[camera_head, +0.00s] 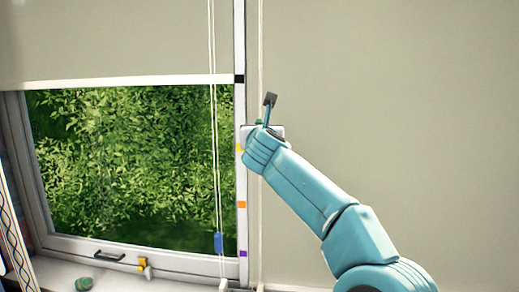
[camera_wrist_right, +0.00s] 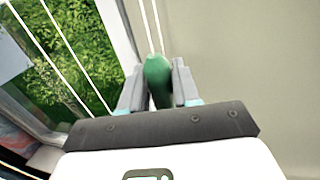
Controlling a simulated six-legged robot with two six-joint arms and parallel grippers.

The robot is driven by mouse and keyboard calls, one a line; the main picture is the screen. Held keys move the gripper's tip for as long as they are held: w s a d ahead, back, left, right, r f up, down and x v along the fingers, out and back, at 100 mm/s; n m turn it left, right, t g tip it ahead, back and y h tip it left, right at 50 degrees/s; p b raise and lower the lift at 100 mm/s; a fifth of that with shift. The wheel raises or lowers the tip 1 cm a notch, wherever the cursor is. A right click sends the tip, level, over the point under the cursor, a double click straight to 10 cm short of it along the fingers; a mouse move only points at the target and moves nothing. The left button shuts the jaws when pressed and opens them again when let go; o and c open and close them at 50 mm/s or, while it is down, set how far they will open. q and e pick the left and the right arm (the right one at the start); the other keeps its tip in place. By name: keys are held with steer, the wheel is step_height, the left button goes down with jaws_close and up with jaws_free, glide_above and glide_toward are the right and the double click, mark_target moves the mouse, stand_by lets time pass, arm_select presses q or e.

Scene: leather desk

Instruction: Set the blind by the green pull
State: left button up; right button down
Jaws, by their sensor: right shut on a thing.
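The green pull (camera_wrist_right: 157,80) hangs on thin white cords and sits between the two fingers of my right gripper (camera_wrist_right: 158,88), which is shut on it. My left gripper is not in view.
A blue pull (camera_head: 219,242) hangs on separate cords left of the post. Yellow (camera_head: 239,148), orange (camera_head: 241,204) and purple (camera_head: 243,253) marks run down the post. A window handle (camera_head: 109,256), a yellow item (camera_head: 145,266) and a green item (camera_head: 84,284) are near the sill.

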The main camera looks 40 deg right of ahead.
steer(key=shift+r, duration=1.35)
steer(key=shift+s+r, duration=0.15)
steer(key=shift+r, duration=0.1)
steer(key=shift+r, duration=0.1)
steer(key=c, duration=1)
jaws_free()
steer(key=shift+o, duration=0.2)
steer(key=shift+w+f, duration=0.2)
steer(key=shift+s+f, duration=0.1)
steer(key=shift+s, duration=0.05)
steer(key=b+v, duration=0.2)
steer(key=v, duration=0.1)
steer(key=b+v, duration=0.1)
steer(key=shift+a+f+b, duration=0.15)
steer(key=shift+f+b, duration=0.2)
steer(key=b, duration=0.5)
glide_toward(260, 123)
steer(key=shift+r+v, duration=0.25)
steer(key=shift+v, duration=1.05)
steer(key=shift+r+v, duration=0.2)
steer(key=shift+v, duration=1.05)
